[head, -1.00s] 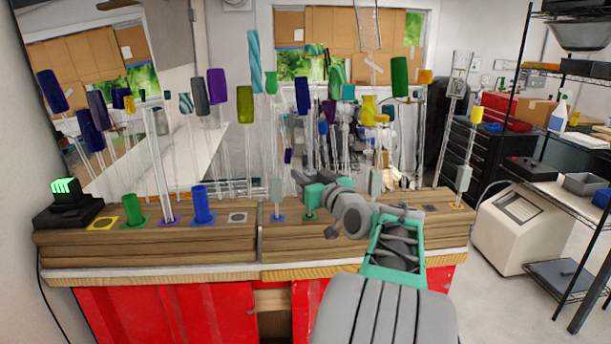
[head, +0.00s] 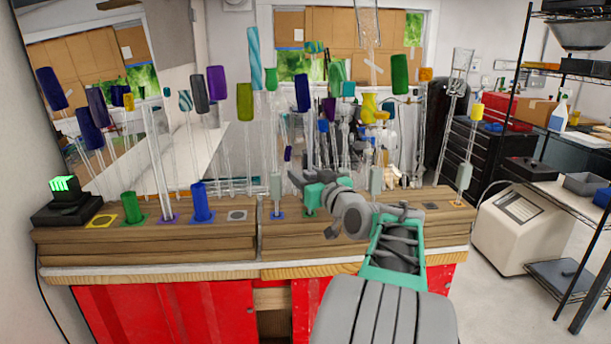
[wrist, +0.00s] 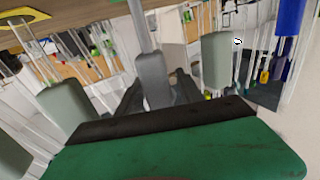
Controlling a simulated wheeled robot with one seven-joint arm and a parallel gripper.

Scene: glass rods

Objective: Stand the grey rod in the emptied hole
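My gripper (head: 299,181) is low over the middle of the wooden rack (head: 350,240). In the wrist view my gripper (wrist: 155,97) has its dark fingers against both sides of a grey rod's handle (wrist: 152,78), and the rod's pale stem runs up out of the frame. The stem's end is hidden, so I cannot tell whether it sits in a hole. In the head view the gripper hides this rod. A grey-marked hole (head: 237,215) stands empty in the left half of the rack. A dark square hole (head: 430,205) at the right also looks empty.
Pale grey-green handled rods stand left (head: 276,187) and right (head: 376,181) of my gripper, with another (head: 464,177) farther right. Blue (head: 202,206) and green (head: 131,208) handles stand at left. A yellow-marked hole (head: 102,222) looks empty. Tall glass rods crowd the back.

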